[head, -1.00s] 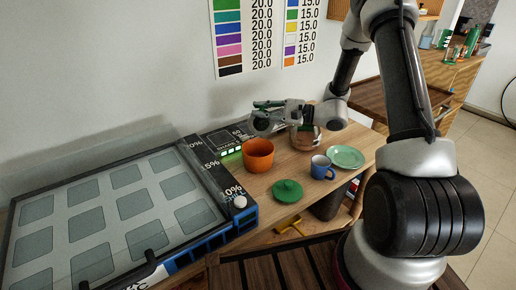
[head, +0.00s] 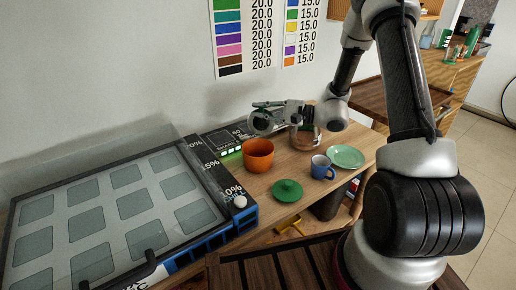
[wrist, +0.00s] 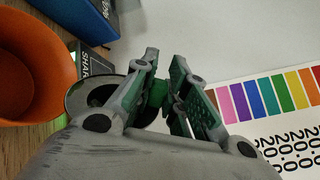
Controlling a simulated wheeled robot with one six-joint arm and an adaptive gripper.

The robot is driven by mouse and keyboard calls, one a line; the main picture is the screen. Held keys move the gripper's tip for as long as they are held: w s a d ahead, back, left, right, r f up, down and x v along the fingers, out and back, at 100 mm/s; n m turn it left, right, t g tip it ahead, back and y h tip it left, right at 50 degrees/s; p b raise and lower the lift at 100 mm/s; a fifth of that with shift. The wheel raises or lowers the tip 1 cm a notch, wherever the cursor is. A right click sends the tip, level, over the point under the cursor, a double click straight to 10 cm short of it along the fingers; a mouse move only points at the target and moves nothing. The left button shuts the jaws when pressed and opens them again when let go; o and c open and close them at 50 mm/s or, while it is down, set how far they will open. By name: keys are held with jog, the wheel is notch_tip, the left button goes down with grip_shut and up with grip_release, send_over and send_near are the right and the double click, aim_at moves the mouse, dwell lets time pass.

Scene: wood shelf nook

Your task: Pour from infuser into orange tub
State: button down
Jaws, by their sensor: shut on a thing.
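My gripper (wrist: 160,85) is shut on the green handle (wrist: 156,94) of the infuser, held in the air. The infuser's round grey body (wrist: 92,92) shows left of the fingers in the wrist view, partly hidden by them. In the head view the infuser (head: 262,121) is raised behind and close to the orange tub (head: 258,156). The tub stands upright on the wooden table, and in the wrist view it is large at the left edge (wrist: 32,65). I cannot tell whether anything is in the infuser.
A brownish pot (head: 305,138) stands below my wrist. A green lid (head: 287,191), a blue mug (head: 322,168) and a green plate (head: 345,157) are on the table. A dark scale (head: 221,143) and a large panelled device (head: 120,210) lie to the left. The wall is close behind.

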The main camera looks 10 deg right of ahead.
jog(key=shift+s+a+r+n, duration=0.1)
jog(key=shift+s+a+n, duration=0.1)
jog(key=shift+s+n, duration=0.4)
jog(key=shift+s+a+r+n, duration=0.15)
jog(key=shift+s+n, duration=0.25)
jog(key=shift+n, duration=0.4)
dwell(0.4)
jog(key=shift+s+a+f+n, duration=0.1)
jog(key=shift+s+a+n, duration=0.2)
jog(key=shift+s+n, duration=0.25)
jog(key=shift+s+a+n, duration=0.3)
jog(key=shift+s+n, duration=0.05)
jog(key=shift+s, duration=0.35)
jog(key=shift+s+a+f+n+p, duration=0.25)
jog(key=shift+s+n, duration=0.35)
jog(key=shift+n, duration=0.2)
jog(key=shift+s+a+f+n+p, duration=0.15)
jog(key=shift+s+a+n, duration=0.1)
jog(key=shift+s+n, duration=0.45)
dwell(1.1)
jog(key=shift+s+a+f+n+p, duration=0.2)
jog(key=shift+s+f+n+p, duration=0.15)
jog(key=shift+n, duration=0.45)
jog(key=shift+s+a+f+n+p, duration=0.2)
jog(key=shift+s+n, duration=0.25)
jog(key=shift+n, duration=0.35)
dwell(0.7)
